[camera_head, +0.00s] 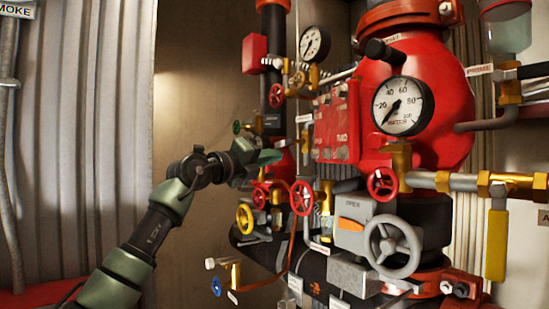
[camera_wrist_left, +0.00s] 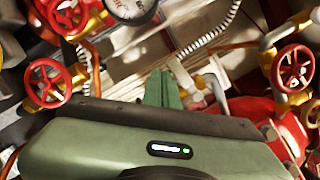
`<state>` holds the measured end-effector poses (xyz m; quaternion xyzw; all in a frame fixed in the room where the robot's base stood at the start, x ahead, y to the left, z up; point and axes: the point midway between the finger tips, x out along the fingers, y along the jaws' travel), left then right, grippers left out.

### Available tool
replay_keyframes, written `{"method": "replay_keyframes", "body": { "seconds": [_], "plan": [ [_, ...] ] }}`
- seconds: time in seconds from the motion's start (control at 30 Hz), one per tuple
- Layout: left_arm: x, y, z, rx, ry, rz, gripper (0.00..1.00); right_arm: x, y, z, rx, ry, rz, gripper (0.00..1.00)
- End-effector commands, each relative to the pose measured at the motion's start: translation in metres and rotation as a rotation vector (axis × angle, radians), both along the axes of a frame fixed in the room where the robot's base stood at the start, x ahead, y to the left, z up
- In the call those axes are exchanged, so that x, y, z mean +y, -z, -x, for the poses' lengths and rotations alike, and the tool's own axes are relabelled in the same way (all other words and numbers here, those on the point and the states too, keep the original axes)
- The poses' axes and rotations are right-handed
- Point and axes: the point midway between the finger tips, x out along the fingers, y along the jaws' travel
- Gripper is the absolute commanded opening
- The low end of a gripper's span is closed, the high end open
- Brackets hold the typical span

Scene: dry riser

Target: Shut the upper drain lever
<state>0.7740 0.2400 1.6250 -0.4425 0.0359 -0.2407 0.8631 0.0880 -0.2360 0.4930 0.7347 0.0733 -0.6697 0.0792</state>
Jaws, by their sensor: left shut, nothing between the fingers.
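My left gripper (camera_head: 270,157) reaches in from the left in the head view, its green fingers shut and empty beside the left side of the valve assembly. In the left wrist view its fingers (camera_wrist_left: 160,88) point away toward pipes and coiled hoses. I cannot tell which handle is the upper drain lever. Lever-like parts in the head view are a yellow lever (camera_head: 497,245) hanging down at right, a black lever (camera_head: 533,70) near the PRIME label, and a small brass valve (camera_head: 234,272) low at left. The area just behind the gripper is partly hidden. My right gripper is not in view.
A large gauge (camera_head: 402,106) and a grey handwheel (camera_head: 393,246) stand farther right. Corrugated wall (camera_head: 95,110) and open room lie left.

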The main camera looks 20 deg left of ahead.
Motion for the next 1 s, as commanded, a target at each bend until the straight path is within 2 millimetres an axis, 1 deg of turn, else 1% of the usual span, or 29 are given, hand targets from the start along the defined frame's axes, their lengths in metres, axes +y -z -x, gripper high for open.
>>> {"method": "replay_keyframes", "body": {
  "seconds": [0.03, 0.3, 1.0],
  "plan": [
    [0.0008, -0.0031, -0.0001, -0.001, 0.0, 0.001, 0.0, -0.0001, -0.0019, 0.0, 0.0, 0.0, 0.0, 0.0],
    [0.0021, -0.0076, -0.0012, -0.002, -0.001, 0.001, 0.0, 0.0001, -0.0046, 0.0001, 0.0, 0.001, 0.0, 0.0],
    [0.0035, -0.0093, -0.001, -0.003, -0.001, 0.002, 0.0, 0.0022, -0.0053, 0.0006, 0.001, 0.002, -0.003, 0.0]
  ]
}}
